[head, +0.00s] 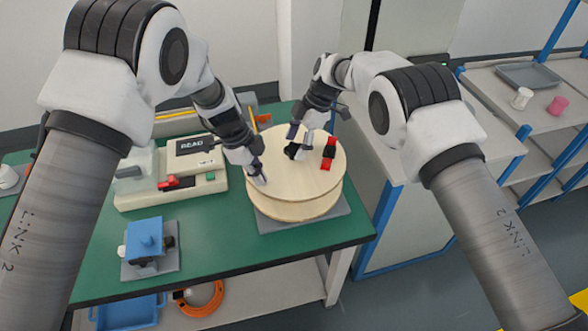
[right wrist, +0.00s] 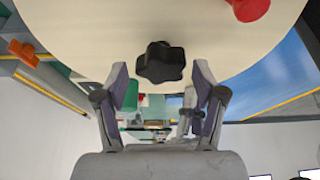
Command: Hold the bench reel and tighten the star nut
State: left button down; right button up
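The bench reel (head: 310,178) has round pale wooden flanges and sits on a grey plate on the green bench. The black star nut (head: 292,151) is near the middle of its top face. My right gripper (head: 299,143) is beside the nut. In the right wrist view the star nut (right wrist: 160,62) shows between the open fingertips of my right gripper (right wrist: 161,72), with a gap on each side. My left gripper (head: 259,180) is at the left edge of the reel's top flange. Whether its fingers are closed on the flange cannot be made out.
A red handle with a black middle (head: 328,152) stands on the reel, right of the nut. A beige machine (head: 190,180) is left of the reel, and a blue fixture (head: 146,238) is in front of it. Shelving (head: 480,85) stands at the right.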

pick_arm(q)
jog(key=shift+s+f, duration=0.15)
jog(key=shift+f, duration=0.15)
pick_arm(e)
jog(key=shift+r, duration=4)
pick_arm(q)
jog(key=shift+r+p, duration=0.45)
jog(key=shift+r, duration=0.1)
pick_arm(e)
jog(key=shift+w+r, duration=0.2)
jog(key=shift+r, duration=0.1)
pick_arm(q)
jog(key=r+p, duration=0.2)
jog(key=r, duration=0.1)
jog(key=r+p, duration=0.1)
jog(key=r, duration=0.1)
jog(key=shift+w+r, duration=0.1)
jog(key=shift+w, duration=0.15)
pick_arm(e)
notch_tip(320, 180, up, 3)
jog(key=shift+f, duration=0.1)
pick_arm(q)
jog(key=shift+w, duration=0.1)
pick_arm(e)
jog(key=shift+w, duration=0.1)
